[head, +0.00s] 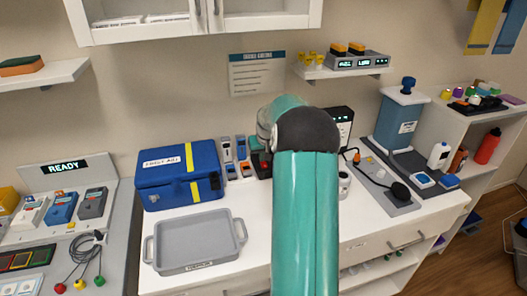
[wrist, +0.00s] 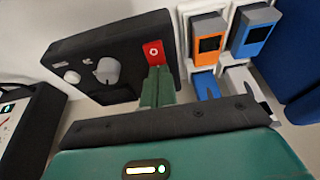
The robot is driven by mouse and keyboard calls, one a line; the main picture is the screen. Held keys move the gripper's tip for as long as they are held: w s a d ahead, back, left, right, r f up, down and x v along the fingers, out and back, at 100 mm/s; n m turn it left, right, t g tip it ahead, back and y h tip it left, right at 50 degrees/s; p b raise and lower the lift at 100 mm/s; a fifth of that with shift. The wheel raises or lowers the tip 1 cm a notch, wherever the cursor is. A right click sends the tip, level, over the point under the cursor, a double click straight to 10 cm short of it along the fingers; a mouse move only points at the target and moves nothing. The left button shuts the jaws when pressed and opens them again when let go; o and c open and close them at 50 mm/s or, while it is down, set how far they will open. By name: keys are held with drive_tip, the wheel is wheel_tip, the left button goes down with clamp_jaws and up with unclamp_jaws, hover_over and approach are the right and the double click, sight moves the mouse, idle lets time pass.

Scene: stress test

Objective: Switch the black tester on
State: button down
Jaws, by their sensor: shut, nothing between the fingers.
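A black box-shaped tester (wrist: 95,45) fills the upper left of the wrist view, tilted in the picture. Its face has a large light grey knob (wrist: 104,73), a smaller white knob (wrist: 72,77) and a red switch (wrist: 156,48) with a white ring mark at its right end. My gripper (wrist: 157,88) is shut and empty. Its green fingertips overlap the lower edge of the red switch; I cannot tell whether they touch it. In the head view my arm hides most of the tester (head: 262,163) and the gripper.
Orange (wrist: 208,42) and blue (wrist: 255,32) handheld devices stand close right of the tester. A white-faced meter (wrist: 17,122) is at the left. In the head view, a blue first aid box (head: 170,180) and a grey tray (head: 197,243) lie left of my arm.

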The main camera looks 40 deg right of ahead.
drive_tip(key=shift+w+f, duration=0.1)
drive_tip(key=shift+f, duration=0.2)
idle(0.4)
drive_tip(key=shift+s+a, duration=0.4)
drive_tip(key=shift+s, duration=0.4)
drive_tip(key=shift+w+r, duration=0.1)
drive_tip(key=shift+r, duration=0.2)
drive_tip(key=v, duration=1.3)
drive_tip(key=shift+d+r, duration=0.15)
drive_tip(key=shift+r, duration=0.25)
